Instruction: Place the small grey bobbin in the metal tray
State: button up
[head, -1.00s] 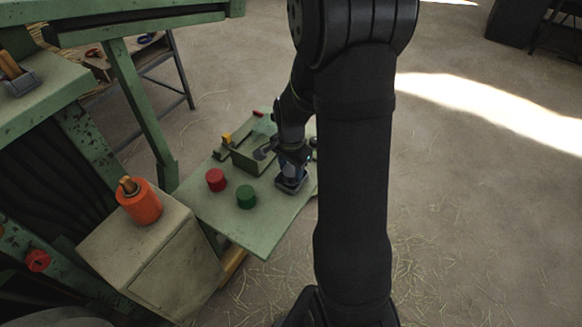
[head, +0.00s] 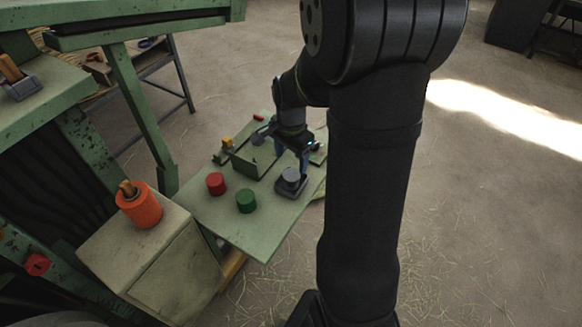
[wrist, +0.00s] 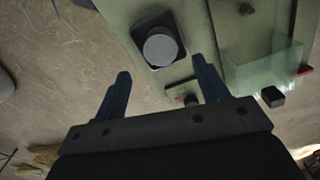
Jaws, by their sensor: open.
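The small grey bobbin (head: 291,174) stands upright in the small dark square metal tray (head: 289,193) near the right edge of the green table. In the wrist view the bobbin (wrist: 160,48) shows as a round grey top inside the dark tray rim (wrist: 172,18). My gripper (head: 292,160) is just above and behind the bobbin. In the wrist view its two blue fingers (wrist: 160,72) are spread wide, with nothing between them and the bobbin ahead of them, apart from the fingers.
A red spool (head: 216,183) and a green spool (head: 246,200) stand left of the tray. A green box (head: 255,158) is behind them. An orange spool (head: 140,206) stands on the cabinet at left. The table's front strip (head: 262,238) is clear.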

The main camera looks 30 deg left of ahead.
aim_at(291, 175)
notch_tip(291, 175, up, 5)
jog(key=shift+r, duration=0.2)
dwell(0.3)
notch_tip(291, 175, down, 12)
jog(key=shift+r, duration=1.75)
